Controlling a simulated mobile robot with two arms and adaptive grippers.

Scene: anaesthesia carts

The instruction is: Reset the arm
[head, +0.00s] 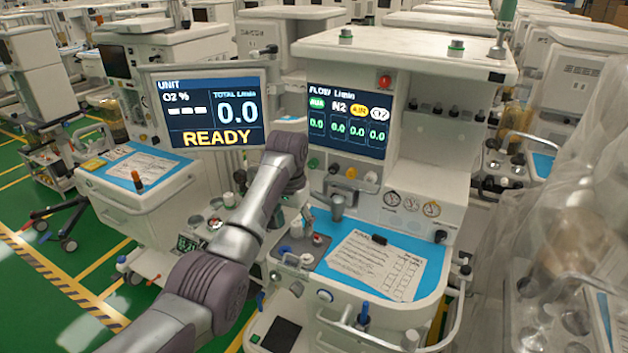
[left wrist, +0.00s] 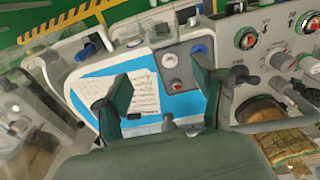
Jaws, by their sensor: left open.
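My left arm (head: 205,285) reaches in from the lower left in the head view and bends in front of the anaesthesia cart (head: 430,190). In the left wrist view my left gripper (left wrist: 158,90) is open, its two dark green fingers wide apart with nothing held between them. It is over the cart's blue work surface (left wrist: 205,52), where a printed sheet (left wrist: 130,85) lies; the sheet also shows in the head view (head: 375,265). My arm hides part of the cart's front left side. My right gripper is not in view.
The READY screen (head: 212,108) stands close behind my forearm, and the flow screen (head: 347,120) is right of it. Knobs and gauges (head: 410,203) line the cart's front panel. Plastic-covered equipment (head: 570,230) stands at the right. Green floor (head: 30,310) is free at the lower left.

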